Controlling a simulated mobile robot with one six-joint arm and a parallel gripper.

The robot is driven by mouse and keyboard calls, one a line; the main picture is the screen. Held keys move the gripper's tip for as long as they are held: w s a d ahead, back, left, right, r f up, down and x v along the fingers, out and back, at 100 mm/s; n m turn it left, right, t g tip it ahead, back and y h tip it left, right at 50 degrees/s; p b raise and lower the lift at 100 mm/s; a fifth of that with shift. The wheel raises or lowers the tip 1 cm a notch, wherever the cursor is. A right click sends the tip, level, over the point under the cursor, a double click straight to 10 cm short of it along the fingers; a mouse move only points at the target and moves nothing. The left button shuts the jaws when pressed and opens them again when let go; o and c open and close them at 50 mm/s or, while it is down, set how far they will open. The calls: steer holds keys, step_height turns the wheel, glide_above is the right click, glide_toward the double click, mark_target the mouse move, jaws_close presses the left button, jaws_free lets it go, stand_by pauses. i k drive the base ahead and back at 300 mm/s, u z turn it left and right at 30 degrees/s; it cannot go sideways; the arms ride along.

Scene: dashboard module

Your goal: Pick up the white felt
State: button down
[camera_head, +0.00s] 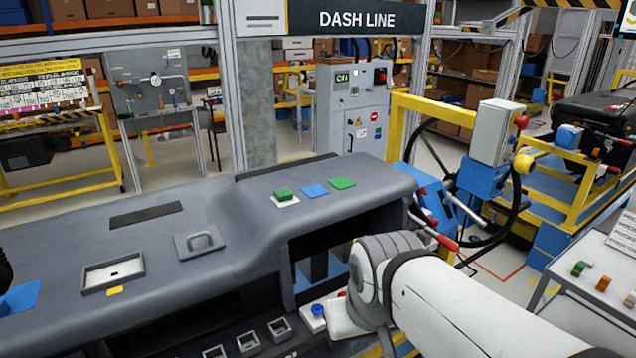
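No loose white felt can be made out for certain. A small white square (286,203) lies on the grey dashboard top, partly covered by a green block (283,193); I cannot tell if it is felt. A flat blue square (314,191) and a flat green square (342,183) lie to its right. A white piece (343,320) sits below the dashboard opening, partly hidden by my arm, beside a blue knob (318,311); its material is unclear. My arm reaches in from the lower right, and my gripper does not show.
The grey dashboard (240,240) spans the left and middle, with a handle (200,241) and a framed recess (113,272). A steering wheel (480,185) and yellow frame (440,108) stand right. A side table (600,265) holds small colored parts.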

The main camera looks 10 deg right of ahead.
mark_target(590, 262)
steer(key=z, duration=2.35)
steer(key=i, duration=1.7)
steer(key=u, duration=0.55)
